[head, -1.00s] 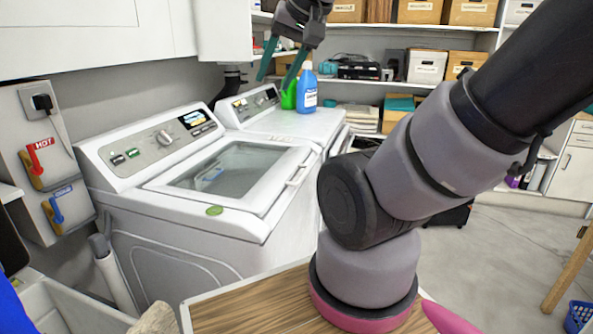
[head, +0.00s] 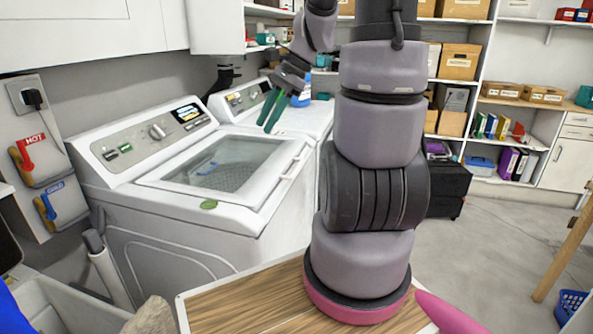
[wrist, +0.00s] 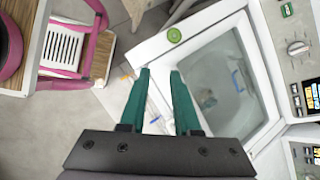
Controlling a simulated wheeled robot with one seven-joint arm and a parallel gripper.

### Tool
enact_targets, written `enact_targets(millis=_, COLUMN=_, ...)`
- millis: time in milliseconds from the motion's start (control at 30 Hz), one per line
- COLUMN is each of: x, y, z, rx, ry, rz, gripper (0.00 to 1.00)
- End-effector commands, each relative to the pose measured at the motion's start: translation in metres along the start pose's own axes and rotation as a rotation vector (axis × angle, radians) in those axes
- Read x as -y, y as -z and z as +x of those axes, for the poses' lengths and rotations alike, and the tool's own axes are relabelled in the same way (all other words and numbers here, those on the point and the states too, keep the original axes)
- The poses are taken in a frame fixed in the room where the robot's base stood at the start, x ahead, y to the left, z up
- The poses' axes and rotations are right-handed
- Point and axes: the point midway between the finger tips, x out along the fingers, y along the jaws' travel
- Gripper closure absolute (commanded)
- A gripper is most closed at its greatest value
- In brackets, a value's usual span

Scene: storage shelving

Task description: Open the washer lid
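The washer (head: 125,205) is a white top-loader at the left in the head view. Its lid (head: 215,167) is a white frame around a dark glass window, and it lies shut. A handle (head: 297,163) sits on the lid's right edge. My gripper (head: 269,117) has green fingers and hangs above the far right part of the washer. In the wrist view the fingers (wrist: 160,72) are apart with nothing between them. The lid (wrist: 228,85) shows beyond and to the right of the fingers there.
A second white machine (head: 310,117) stands behind, with a blue bottle (head: 302,90) on it. Shelves with boxes (head: 460,62) line the back wall. Hot and cold valves (head: 35,160) are on the left wall. The floor (head: 500,230) at right is open.

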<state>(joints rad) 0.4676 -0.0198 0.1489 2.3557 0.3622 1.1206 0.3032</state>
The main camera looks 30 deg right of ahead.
Motion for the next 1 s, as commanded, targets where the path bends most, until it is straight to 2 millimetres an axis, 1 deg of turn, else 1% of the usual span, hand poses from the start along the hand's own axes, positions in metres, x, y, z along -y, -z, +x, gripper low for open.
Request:
enact_targets(millis=33, x=0.002, y=0.016, z=0.011, rx=0.057, ry=-0.008, rz=0.110, gripper=0.69)
enact_targets(millis=200, x=0.011, y=0.058, z=0.039, rx=0.250, ry=-0.006, rz=0.458, gripper=0.69)
enact_targets(millis=367, x=0.017, y=0.099, z=0.063, rx=0.451, ry=0.006, rz=0.781, gripper=0.69)
enact_targets(millis=500, x=0.020, y=0.137, z=0.081, rx=0.645, ry=0.025, rz=1.058, gripper=0.69)
enact_targets(millis=767, x=0.016, y=0.215, z=0.110, rx=1.064, ry=0.074, rz=1.536, gripper=0.69)
enact_targets(millis=900, x=0.007, y=0.259, z=0.124, rx=1.326, ry=0.105, rz=1.760, gripper=0.69)
enact_targets(millis=1000, x=0.000, y=0.287, z=0.133, rx=1.510, ry=0.123, rz=1.887, gripper=0.69)
